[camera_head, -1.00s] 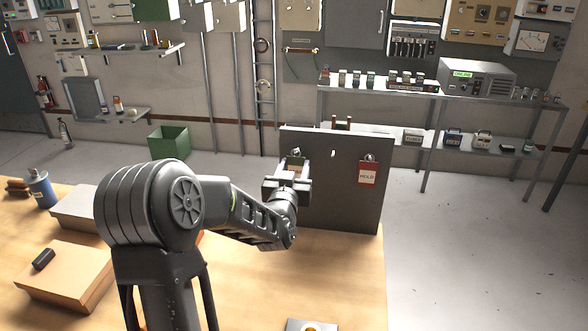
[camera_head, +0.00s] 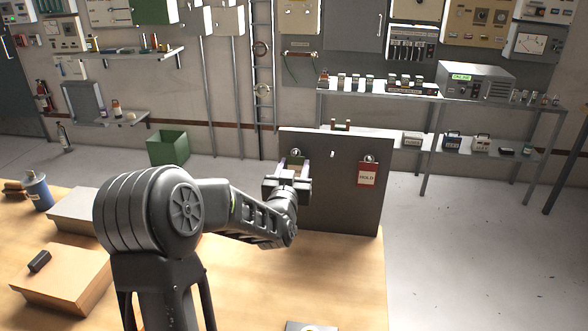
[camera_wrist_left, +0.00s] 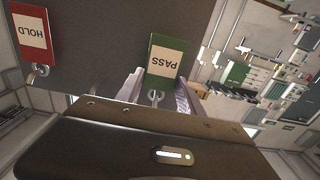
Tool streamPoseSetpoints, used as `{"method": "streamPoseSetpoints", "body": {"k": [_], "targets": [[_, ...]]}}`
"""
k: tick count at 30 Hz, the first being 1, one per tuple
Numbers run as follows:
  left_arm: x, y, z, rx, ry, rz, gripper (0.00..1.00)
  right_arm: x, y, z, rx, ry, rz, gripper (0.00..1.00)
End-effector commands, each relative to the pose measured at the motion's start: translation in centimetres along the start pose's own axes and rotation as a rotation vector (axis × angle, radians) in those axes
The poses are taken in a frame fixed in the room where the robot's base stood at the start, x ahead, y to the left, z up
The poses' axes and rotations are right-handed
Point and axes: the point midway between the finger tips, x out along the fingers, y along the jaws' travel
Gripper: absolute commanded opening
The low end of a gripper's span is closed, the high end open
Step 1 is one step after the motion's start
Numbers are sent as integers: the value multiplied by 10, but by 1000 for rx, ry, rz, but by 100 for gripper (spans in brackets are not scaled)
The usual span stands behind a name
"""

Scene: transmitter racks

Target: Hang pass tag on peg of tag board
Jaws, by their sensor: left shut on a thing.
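The green pass tag (camera_wrist_left: 163,62) shows its PASS label upside down in the left wrist view, against the dark tag board (camera_head: 337,205). My left gripper (camera_head: 287,184) is at the board's upper left, shut on the pass tag. In the head view the gripper covers most of the tag; a metal ring (camera_head: 296,153) shows just above it, at peg height. I cannot tell whether the tag's ring is around the peg or just in front of it. A red HOLD tag (camera_head: 367,175) hangs on the board's right side. My right gripper is not in view.
The board stands upright near the wooden table's (camera_head: 340,270) far edge. Boxes (camera_head: 62,280) and a blue can (camera_head: 39,190) are at the left. A small plate (camera_head: 310,326) lies at the front edge. The table right of my arm is mostly clear.

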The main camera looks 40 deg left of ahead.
Motion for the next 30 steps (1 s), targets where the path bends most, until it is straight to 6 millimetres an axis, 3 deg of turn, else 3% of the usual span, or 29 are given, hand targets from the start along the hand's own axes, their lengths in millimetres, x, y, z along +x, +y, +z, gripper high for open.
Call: {"method": "streamPoseSetpoints", "body": {"k": [12, 13, 22, 30], "targets": [[0, 0, 0, 0, 0, 0, 6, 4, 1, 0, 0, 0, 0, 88], [0, 0, 0, 0, 0, 0, 46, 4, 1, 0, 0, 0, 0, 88], [0, 0, 0, 0, 0, 0, 70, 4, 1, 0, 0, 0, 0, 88], [0, 0, 1, 0, 0, 0, 70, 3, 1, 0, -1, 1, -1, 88]]}}
